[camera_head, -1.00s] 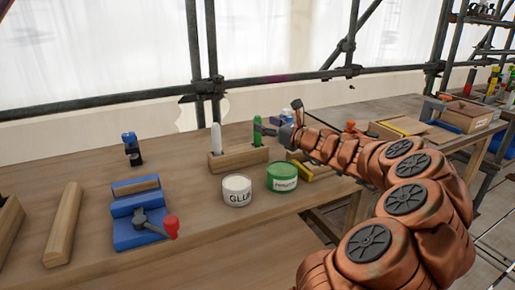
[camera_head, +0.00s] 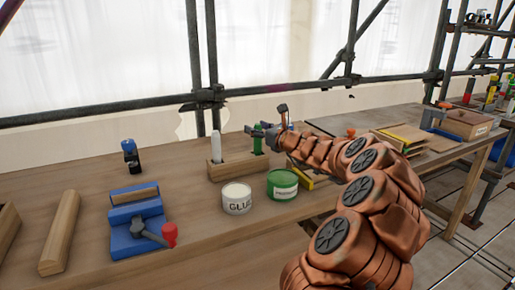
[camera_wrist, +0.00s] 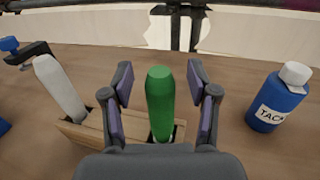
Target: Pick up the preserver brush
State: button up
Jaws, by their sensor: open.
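A brush with a green handle (camera_head: 258,147) stands upright in the wooden holder (camera_head: 228,172) on the workbench. In the wrist view the green handle (camera_wrist: 160,100) is between the two fingers of my gripper (camera_wrist: 161,103), with gaps on both sides. My gripper (camera_head: 262,131) is open and meets the top of the green handle in the head view. A white handle (camera_head: 215,145) stands in the same holder to the left; it leans left in the wrist view. The lower ends of both are hidden in the holder.
A white glue can (camera_head: 237,198) and a green preserver can (camera_head: 282,184) stand in front of the holder. A blue TACK bottle (camera_wrist: 276,100) stands to the right in the wrist view. A blue vise (camera_head: 137,236) is at the left. Scaffold bars run behind the bench.

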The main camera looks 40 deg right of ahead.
grip_shut()
dwell(0.5)
